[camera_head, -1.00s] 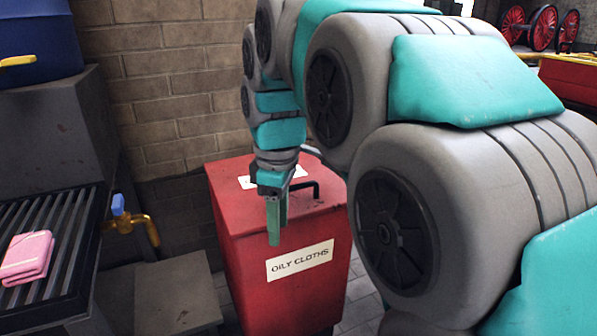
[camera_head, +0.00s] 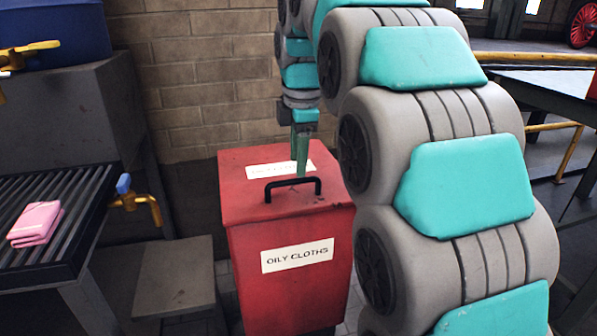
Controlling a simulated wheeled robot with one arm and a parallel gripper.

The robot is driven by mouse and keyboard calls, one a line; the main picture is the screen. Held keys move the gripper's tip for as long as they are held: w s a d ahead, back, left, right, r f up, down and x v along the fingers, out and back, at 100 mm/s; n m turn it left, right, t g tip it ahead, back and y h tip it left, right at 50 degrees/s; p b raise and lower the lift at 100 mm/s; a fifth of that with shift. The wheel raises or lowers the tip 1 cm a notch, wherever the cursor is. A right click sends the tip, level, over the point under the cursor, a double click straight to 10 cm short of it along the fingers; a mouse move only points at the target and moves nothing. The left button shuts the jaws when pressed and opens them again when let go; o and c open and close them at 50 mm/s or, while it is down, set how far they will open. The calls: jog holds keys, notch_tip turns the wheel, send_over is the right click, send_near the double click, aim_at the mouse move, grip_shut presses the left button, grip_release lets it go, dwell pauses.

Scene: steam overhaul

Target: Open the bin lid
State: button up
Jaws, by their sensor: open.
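The red bin (camera_head: 285,287) stands on the floor in the middle, with an "OILY CLOTHS" label on its front. Its lid (camera_head: 240,205) is shut and carries a black bar handle (camera_head: 293,183) near its front edge and a white label behind it. My gripper (camera_head: 301,172) points down over the lid with its green fingers just behind the handle in the picture. The fingers look apart and hold nothing. I cannot tell whether they touch the handle or the lid. My arm comes in from the right, beside the bin.
A slatted rack (camera_head: 55,210) with a folded pink cloth (camera_head: 36,224) stands at left. A brass tap (camera_head: 138,205) with a blue handle sticks out between rack and bin. A low grey block (camera_head: 175,277) sits left of the bin. A brick wall (camera_head: 205,80) is behind.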

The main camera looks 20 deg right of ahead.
aim_at(297, 181)
jog(key=shift+w+f, duration=0.2)
jog(key=shift+f, duration=0.85)
jog(key=shift+w+f, duration=0.2)
jog(key=shift+f, duration=0.8)
jog(key=shift+c, duration=0.4)
grip_shut()
